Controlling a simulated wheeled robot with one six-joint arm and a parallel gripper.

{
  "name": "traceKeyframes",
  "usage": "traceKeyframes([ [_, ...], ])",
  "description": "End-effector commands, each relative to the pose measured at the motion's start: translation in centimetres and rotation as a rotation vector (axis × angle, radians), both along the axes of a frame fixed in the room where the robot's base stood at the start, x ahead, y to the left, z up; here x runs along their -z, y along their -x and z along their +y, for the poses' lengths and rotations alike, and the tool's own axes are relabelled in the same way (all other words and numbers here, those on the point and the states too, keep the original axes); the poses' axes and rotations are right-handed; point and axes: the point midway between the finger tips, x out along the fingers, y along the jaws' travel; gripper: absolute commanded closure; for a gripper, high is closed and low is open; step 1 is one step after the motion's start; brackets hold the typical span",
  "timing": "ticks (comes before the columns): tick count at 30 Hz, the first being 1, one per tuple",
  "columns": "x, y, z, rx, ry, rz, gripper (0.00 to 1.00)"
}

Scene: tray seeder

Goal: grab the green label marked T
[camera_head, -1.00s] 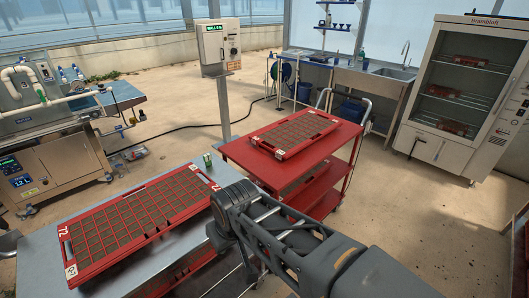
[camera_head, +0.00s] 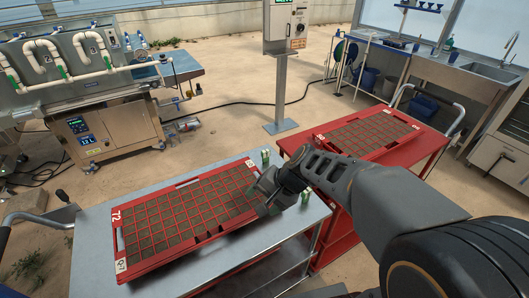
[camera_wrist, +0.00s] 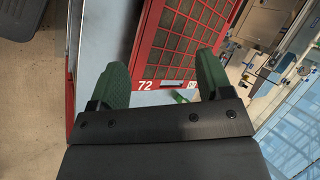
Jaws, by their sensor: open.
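Two small upright green-and-white items stand on the grey bench (camera_head: 290,222) in the head view. One green item (camera_head: 265,157) is behind the tray's far right corner, and another (camera_head: 305,197) is right of my gripper. Their letters are too small to read, so I cannot tell which is marked T. In the wrist view a green piece (camera_wrist: 182,98) shows just past the gripper body, partly hidden. My gripper (camera_wrist: 163,74) is open and empty, its green fingers wide apart. In the head view it hangs over the right end of the red tray (camera_head: 118,240).
The red tray of soil cells, marked 72, covers most of the bench. A red cart (camera_head: 420,150) with a second tray (camera_head: 325,140) stands to the right. A control box on a post (camera_head: 281,95) stands behind. A steel machine (camera_head: 110,140) is at the left.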

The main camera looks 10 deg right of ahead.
Motion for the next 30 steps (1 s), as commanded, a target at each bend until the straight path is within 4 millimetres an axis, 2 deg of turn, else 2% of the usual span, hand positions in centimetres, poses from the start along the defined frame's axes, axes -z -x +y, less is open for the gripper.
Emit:
traceKeyframes([
  [1, -0.2, -2.0, 0.4, 0.122, -0.121, 0.055, 0.28],
  [5, -0.1, -7.9, 0.5, 0.464, -0.439, 0.174, 0.28],
  [9, 1.3, -13.8, -1.5, 0.823, -0.73, 0.278, 0.28],
  [12, 2.9, -17.0, -3.8, 1.056, -0.898, 0.331, 0.28],
  [15, 4.8, -19.3, -6.2, 1.252, -1.032, 0.366, 0.28],
  [21, 7.9, -21.3, -9.9, 1.514, -1.197, 0.395, 0.28],
  [25, 9.1, -22.2, -11.0, 1.594, -1.245, 0.399, 0.28],
  [30, 10.4, -24.7, -10.6, 1.62, -1.262, 0.401, 0.28],
])
